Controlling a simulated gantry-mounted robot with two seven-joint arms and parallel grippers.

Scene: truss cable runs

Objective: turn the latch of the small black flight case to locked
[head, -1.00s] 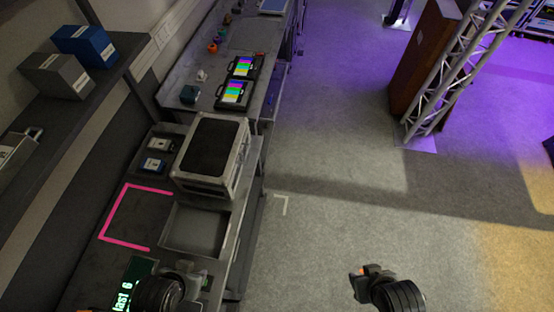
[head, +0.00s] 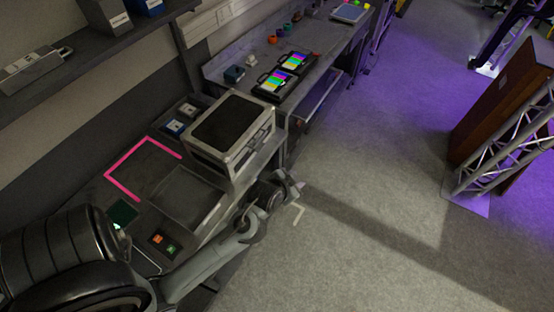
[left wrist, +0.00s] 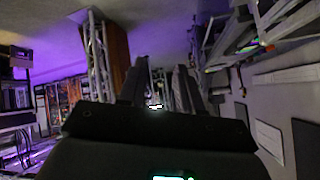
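The small flight case (head: 232,123) has a black lid panel and pale metal edges. It sits closed on the workbench in the head view. Its latch is too small to make out. My left arm comes in from the lower left, and its gripper (head: 291,187) is just off the case's near right side, beyond the bench edge, with no clear contact. In the left wrist view the two dark fingers (left wrist: 159,88) stand apart with nothing seen between them. My right gripper is not in view.
A shallow tray (head: 216,207) and a pink outline (head: 122,186) lie beside the case on the bench. An orange and green button box (head: 164,243) is nearer. A shelf (head: 90,50) overhangs the left. The floor (head: 350,250) at right is open.

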